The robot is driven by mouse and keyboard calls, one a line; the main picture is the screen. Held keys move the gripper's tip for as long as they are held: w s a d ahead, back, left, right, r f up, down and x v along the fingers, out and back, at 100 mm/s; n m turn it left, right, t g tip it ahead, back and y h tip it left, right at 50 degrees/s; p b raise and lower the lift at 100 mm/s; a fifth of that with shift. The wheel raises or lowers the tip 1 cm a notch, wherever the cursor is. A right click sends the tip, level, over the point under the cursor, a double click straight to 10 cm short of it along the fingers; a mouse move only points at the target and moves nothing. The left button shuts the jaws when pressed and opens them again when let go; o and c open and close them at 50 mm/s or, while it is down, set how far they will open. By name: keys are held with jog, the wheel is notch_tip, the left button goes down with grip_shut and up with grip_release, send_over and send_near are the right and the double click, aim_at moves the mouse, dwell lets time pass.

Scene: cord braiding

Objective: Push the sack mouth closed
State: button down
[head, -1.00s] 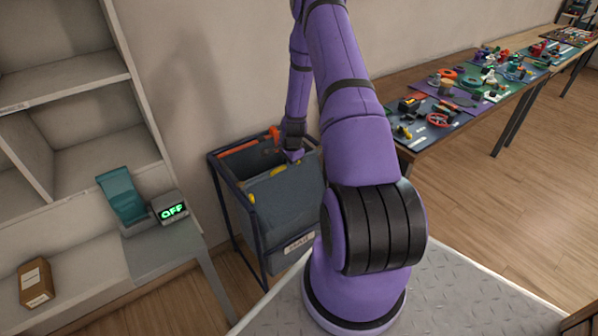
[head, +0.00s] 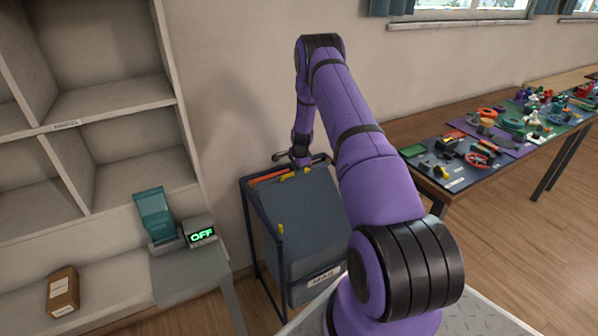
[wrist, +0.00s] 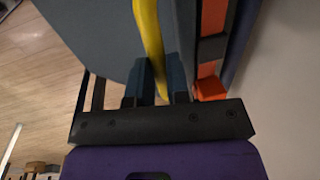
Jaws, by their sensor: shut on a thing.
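The grey-blue sack (head: 300,220) hangs in a dark frame (head: 282,270) against the wall, with a label on its lower front. Its front wall is drawn back toward the orange bar (head: 268,177) at the rear, and the mouth looks like a narrow gap at most. My gripper (wrist: 160,75) is shut on a yellow strip (wrist: 147,32) at the sack's edge, with the grey cloth (wrist: 95,35) beside it. In the head view my gripper (head: 301,162) is at the rear of the sack's top, its fingers too small to make out.
A shelf unit (head: 115,100) and a side counter with a teal device (head: 154,213) and an "OFF" display (head: 202,236) stand left. A long table (head: 430,130) with many small parts is right. The wall (head: 240,70) is close behind the sack.

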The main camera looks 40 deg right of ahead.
jog(key=shift+w+r, duration=0.15)
jog(key=shift+w, duration=0.1)
jog(key=c, duration=1.1)
grip_release()
jog(key=shift+d, duration=0.1)
notch_tip(320, 180, up, 10)
jog(key=s, duration=0.2)
jog(key=shift+a+r, duration=0.2)
jog(key=shift+a, duration=0.05)
